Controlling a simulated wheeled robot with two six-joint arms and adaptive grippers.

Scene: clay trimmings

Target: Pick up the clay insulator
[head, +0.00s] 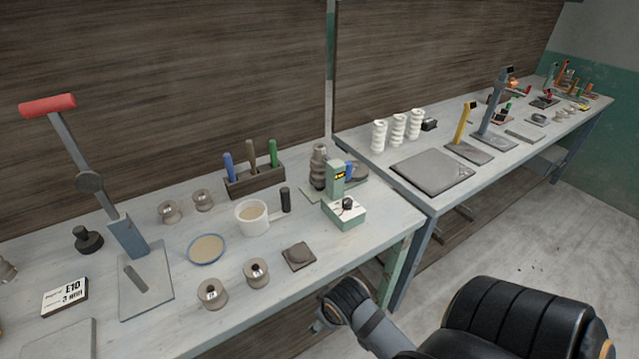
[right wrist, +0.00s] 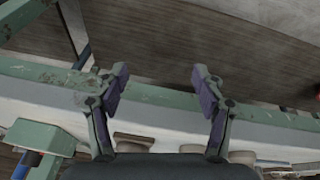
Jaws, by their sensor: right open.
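A grey-brown ribbed clay insulator (head: 319,166) stands upright toward the back right of the near bench, partly behind a green device. Several short spool-shaped clay pieces stand on the same bench, among them one at the front (head: 212,292) and one beside it (head: 256,272). My right gripper (right wrist: 162,92) is open and empty in the right wrist view, with the bench's green edge rail beyond its fingers. It is apart from the ribbed insulator, which I cannot make out in that view. My left gripper is not in view.
The green device (head: 345,213) stands at the near bench's right end. A tool rack (head: 254,182), white mug (head: 251,215), shallow dish (head: 206,250) and red-handled lever press (head: 127,238) crowd the bench. White insulators (head: 398,130) stand on the far bench.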

